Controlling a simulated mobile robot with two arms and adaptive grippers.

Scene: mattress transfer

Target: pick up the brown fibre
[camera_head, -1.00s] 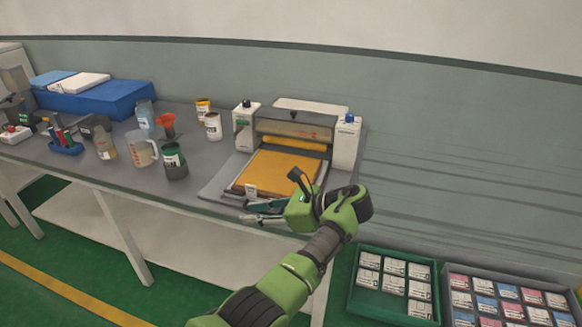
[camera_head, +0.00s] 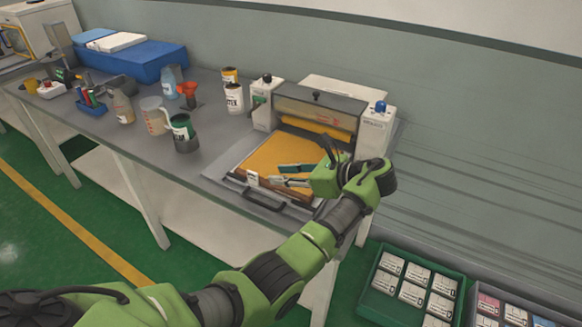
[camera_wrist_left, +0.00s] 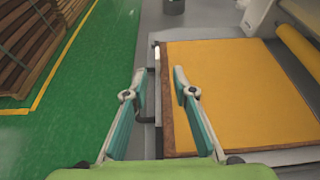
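The brown fibre shows only as a thin brown border (camera_wrist_left: 168,118) along the near edges of the yellow sheet (camera_wrist_left: 225,90), which covers the rest of it. In the head view, the yellow sheet (camera_head: 268,155) lies on the bed of the press machine (camera_head: 318,105). My left gripper (camera_head: 278,175) is over the front right part of the sheet. In the left wrist view, the gripper (camera_wrist_left: 159,73) is open and empty, its fingers to either side of the sheet's left edge. I cannot tell its height above the bed. My right gripper is not in view.
A black handle (camera_head: 270,202) sticks out at the bed's front. A dark can (camera_head: 185,135), a measuring jug (camera_head: 155,116) and several other containers stand left of the machine. A green crate (camera_head: 372,296) with labelled packs sits at lower right. The green floor is clear in front.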

